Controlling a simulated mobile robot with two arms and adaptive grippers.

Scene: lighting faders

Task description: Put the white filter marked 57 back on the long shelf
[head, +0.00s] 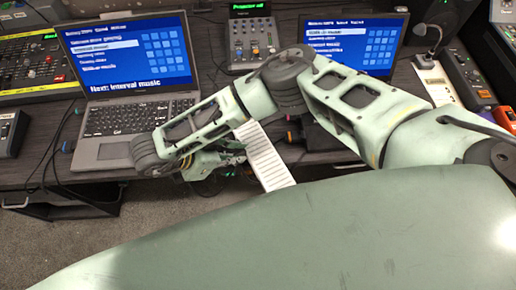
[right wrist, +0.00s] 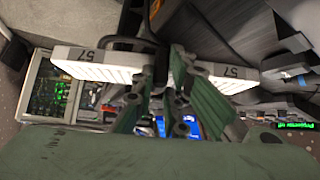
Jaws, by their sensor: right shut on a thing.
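The white filter (head: 264,158) is a long, flat, slatted piece, held tilted in front of the desk edge in the head view. In the right wrist view the filter (right wrist: 98,66) spans the picture, with 57 marked near both ends. My right gripper (right wrist: 164,84) is shut on the middle of it, with a dark handle-like part just above the fingers. In the head view the right gripper (head: 220,160) is partly hidden by its own arm. My left gripper is not in view. I cannot make out the long shelf in either view.
The dark desk (head: 60,170) carries a left laptop (head: 130,85), a right laptop (head: 352,42), a small fader console (head: 252,40) and a microphone (head: 428,45). Cables run across the desk. Grey floor (head: 140,220) shows in front of it.

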